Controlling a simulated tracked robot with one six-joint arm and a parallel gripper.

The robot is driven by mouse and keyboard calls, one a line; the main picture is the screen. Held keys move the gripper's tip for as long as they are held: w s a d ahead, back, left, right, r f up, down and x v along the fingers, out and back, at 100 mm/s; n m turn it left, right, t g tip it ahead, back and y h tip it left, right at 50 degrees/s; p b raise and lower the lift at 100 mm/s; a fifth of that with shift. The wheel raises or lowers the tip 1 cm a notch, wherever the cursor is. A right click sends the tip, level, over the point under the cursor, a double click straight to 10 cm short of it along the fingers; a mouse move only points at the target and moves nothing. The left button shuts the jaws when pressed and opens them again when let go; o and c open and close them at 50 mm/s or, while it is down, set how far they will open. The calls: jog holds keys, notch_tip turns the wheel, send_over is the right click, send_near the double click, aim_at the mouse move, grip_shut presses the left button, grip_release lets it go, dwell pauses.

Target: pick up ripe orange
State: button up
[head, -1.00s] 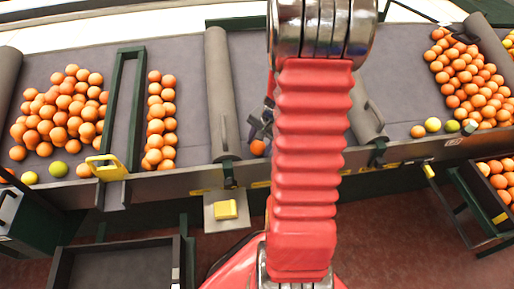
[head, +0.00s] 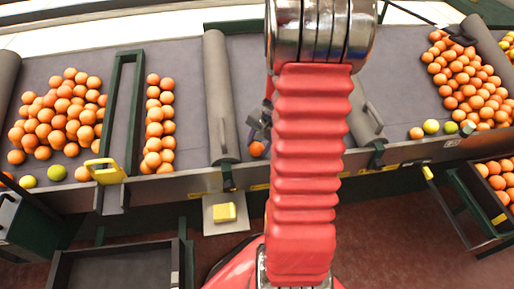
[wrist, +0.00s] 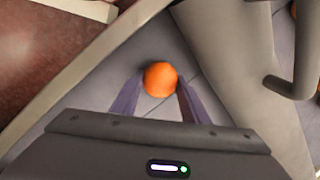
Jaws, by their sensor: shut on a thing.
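A ripe orange (wrist: 160,79) sits between the two fingers of my gripper (wrist: 155,95) in the wrist view. In the head view the same orange (head: 257,149) shows low on the grey belt, close to the front rail and just left of my red arm. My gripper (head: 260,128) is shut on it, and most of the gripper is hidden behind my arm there. I cannot tell whether the orange touches the belt.
A grey roller (head: 221,95) stands left of my gripper, and a grey handle (wrist: 292,75) is close on the right. Orange piles lie at left (head: 60,112) and right (head: 468,80). The front rail (head: 170,187) runs below.

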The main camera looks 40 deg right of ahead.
aim_at(258, 145)
notch_tip(258, 145, up, 9)
jog(key=shift+r, duration=0.25)
jog(key=shift+s, duration=0.15)
dwell(0.7)
